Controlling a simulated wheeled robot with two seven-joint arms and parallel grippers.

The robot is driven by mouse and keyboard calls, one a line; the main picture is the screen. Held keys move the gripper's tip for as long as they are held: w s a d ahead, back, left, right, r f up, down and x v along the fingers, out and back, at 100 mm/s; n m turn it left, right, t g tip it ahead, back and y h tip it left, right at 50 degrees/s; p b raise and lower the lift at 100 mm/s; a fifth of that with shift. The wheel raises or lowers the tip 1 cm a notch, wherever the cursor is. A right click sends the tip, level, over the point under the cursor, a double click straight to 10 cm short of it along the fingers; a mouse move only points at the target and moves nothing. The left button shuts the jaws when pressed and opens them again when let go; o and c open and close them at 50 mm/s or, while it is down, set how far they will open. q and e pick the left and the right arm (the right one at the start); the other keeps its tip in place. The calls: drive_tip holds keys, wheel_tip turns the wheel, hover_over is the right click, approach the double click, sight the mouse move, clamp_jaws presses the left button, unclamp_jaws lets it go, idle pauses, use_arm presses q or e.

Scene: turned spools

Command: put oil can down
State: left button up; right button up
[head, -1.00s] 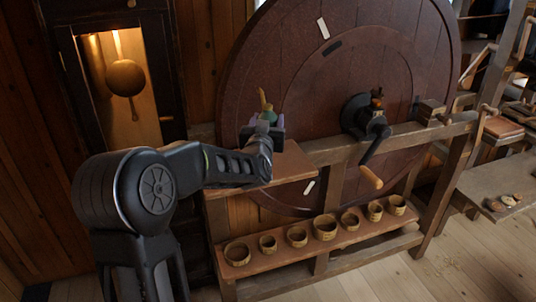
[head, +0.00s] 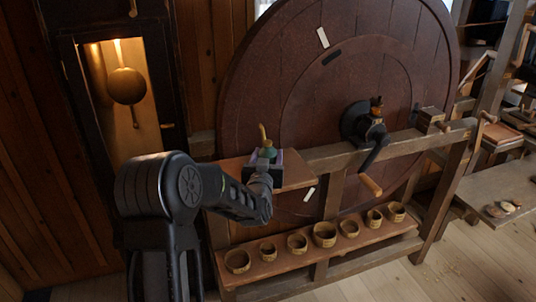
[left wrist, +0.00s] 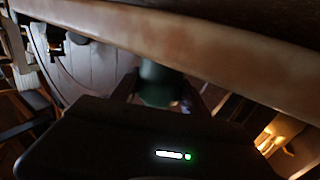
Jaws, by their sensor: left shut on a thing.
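The oil can (head: 267,152) is green with a brass-coloured spout that points up. It stands upright in my left gripper (head: 263,160), over the left end of the small wooden shelf (head: 299,173) beside the big wheel. In the left wrist view the green can body (left wrist: 158,84) sits between the two dark fingers, close to a plank edge. My left gripper is shut on the can. The gripper hides the can's base, so I cannot tell whether it touches the shelf. My right gripper is not in view.
The large dark red wheel (head: 290,95) with a crank (head: 372,160) stands behind. A lower shelf holds several small wooden cups (head: 325,234). A lit clock case with a pendulum (head: 126,86) is at left. The shelf's right part looks clear.

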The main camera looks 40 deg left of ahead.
use_arm(q)
drive_tip(key=shift+r, duration=0.1)
drive_tip(key=shift+f+b, duration=0.25)
drive_tip(key=shift+b, duration=0.1)
drive_tip(key=o, duration=1.5)
drive_tip(key=shift+r, duration=0.1)
drive_tip(key=shift+s+r+p, duration=0.15)
drive_tip(key=shift+p, duration=0.2)
drive_tip(key=b+v, duration=0.3)
drive_tip(key=v, duration=0.9)
drive_tip(key=shift+d, duration=0.1)
